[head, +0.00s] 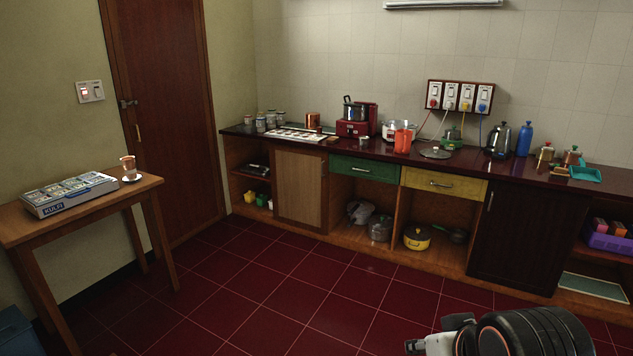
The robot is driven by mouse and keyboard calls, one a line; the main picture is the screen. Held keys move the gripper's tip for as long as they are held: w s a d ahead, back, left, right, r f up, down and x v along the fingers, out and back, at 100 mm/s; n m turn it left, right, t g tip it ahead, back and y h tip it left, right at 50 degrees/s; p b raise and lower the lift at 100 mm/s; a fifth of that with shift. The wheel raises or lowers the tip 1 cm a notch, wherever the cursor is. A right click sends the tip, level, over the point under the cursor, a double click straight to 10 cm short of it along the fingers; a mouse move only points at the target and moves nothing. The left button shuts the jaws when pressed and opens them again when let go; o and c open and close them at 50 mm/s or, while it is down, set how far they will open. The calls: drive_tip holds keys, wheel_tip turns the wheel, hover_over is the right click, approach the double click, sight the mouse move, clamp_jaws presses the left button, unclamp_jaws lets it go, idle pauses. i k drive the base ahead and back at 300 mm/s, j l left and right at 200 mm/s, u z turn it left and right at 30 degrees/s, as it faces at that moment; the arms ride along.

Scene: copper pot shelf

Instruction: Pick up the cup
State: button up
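A small glass-like cup (128,164) with brownish contents or colour stands upright on the small wooden table at the left. It sits on a small dark and white saucer (132,178). A copper-coloured tumbler (312,121) and an orange-red cup-shaped vessel (402,140) stand on the long counter. Part of my arm shows at the bottom right, far from all of these.
A blue and white box (68,193) labelled KULFI lies on the small table (90,220), left of the cup. The long counter (340,149) carries a red cooker, kettle, blue bottle and jars. Dark red tiled floor (260,290) is clear between table and counter.

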sight(363, 140)
drive_tip(key=i, duration=2.4)
drive_tip(key=i+z, duration=0.15)
drive_tip(key=i, duration=0.35)
drive_tip(key=i+j+z, duration=0.15)
drive_tip(key=i, duration=0.3)
drive_tip(key=i+j+z, duration=0.15)
drive_tip(key=i, duration=0.35)
